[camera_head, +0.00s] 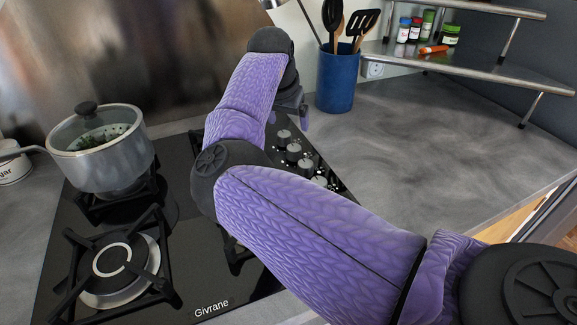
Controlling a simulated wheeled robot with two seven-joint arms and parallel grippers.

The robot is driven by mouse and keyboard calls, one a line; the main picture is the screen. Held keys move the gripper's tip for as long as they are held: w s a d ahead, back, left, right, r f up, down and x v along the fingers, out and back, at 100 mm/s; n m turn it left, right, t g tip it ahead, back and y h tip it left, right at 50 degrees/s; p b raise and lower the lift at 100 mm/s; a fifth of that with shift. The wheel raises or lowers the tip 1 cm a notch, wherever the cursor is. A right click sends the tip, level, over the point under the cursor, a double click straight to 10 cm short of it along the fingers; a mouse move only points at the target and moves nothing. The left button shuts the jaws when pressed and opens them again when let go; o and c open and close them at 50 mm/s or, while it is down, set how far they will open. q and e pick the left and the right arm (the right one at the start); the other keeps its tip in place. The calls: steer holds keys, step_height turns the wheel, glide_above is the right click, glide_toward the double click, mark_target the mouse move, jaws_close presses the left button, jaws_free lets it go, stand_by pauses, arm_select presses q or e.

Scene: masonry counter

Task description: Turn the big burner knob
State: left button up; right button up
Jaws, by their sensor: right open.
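A row of several silver knobs (293,150) runs along the right side of the black gas hob (205,290). I cannot tell from their markings which one is the big burner knob. My right arm reaches in from the lower right and crosses over the hob. My right gripper (291,116) is open at the far end of the knob row, above and behind the farthest knob (283,137). Its fingers are small and partly hidden by my wrist, and I see no contact with a knob. My left gripper is out of view.
A lidded pot (100,160) stands on the back left burner. The front left burner (115,265) is bare. The grey counter (420,135) at right is clear.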

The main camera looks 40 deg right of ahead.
mark_target(294, 148)
steer(key=b+x, duration=0.3)
steer(key=x, duration=0.7)
steer(key=shift+s+a+f+b, duration=0.15)
steer(key=shift+b, duration=0.2)
steer(key=shift+f, duration=0.3)
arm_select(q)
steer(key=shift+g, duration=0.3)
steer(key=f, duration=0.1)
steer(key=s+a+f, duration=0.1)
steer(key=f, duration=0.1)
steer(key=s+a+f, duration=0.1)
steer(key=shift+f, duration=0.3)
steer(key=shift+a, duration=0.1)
